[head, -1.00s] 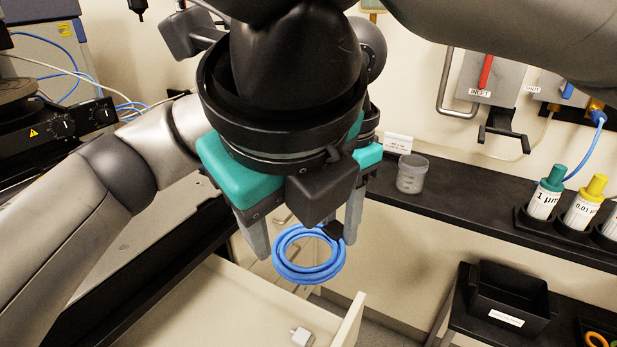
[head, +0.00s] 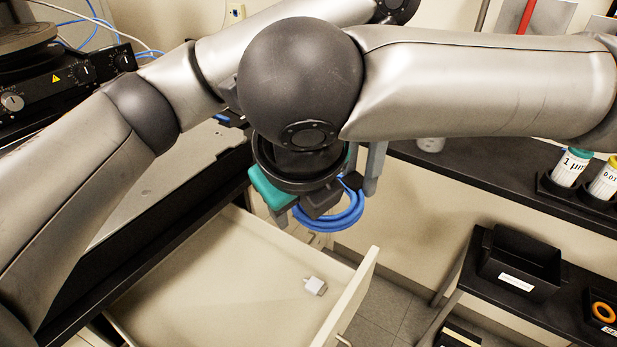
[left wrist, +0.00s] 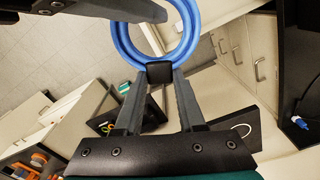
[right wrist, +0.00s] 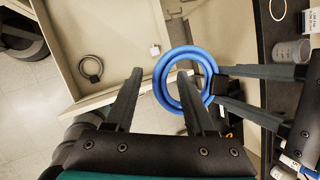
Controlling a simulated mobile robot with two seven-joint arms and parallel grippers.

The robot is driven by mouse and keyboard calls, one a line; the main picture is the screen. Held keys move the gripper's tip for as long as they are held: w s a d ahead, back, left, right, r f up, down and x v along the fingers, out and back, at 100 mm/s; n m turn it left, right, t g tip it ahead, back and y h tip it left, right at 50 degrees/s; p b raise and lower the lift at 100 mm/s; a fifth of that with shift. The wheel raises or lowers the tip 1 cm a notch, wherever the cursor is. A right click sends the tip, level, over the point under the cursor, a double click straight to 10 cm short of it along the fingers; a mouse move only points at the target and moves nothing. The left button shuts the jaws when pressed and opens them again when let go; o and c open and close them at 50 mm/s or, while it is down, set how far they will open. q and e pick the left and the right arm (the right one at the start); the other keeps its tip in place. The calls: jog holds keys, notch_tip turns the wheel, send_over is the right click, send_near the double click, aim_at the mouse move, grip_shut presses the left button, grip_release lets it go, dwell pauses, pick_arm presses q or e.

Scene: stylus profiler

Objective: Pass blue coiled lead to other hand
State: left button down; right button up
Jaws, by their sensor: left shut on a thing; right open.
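The blue coiled lead (head: 345,217) hangs above the open drawer, partly hidden by my right gripper in the head view. My left gripper (left wrist: 158,72) is shut on the lead's small black tab, and the blue loops (left wrist: 124,38) stick out beyond its fingertips. In the right wrist view, my left gripper (right wrist: 224,82) comes in from the right. My right gripper (right wrist: 160,73) is open; its right finger overlaps the blue loops (right wrist: 207,62), and its left finger is clear of them. I cannot tell whether that finger touches the lead.
The open drawer (head: 343,300) below holds a small white block (head: 315,286) and a dark ring (right wrist: 91,68). A black bin (head: 520,262) and an orange ring (head: 603,312) are on the right. A bottle rack (head: 575,190) stands on the black shelf. My arms fill the upper head view.

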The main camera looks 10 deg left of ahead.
jog(key=c, duration=0.7)
grip_shut()
jog(key=shift+s, duration=0.1)
pick_arm(q)
jog(key=shift+d, duration=0.1)
pick_arm(e)
jog(key=shift+a, duration=0.1)
pick_arm(q)
jog(key=c, duration=0.8)
grip_release()
jog(key=shift+c, duration=0.2)
jog(key=o, duration=0.4)
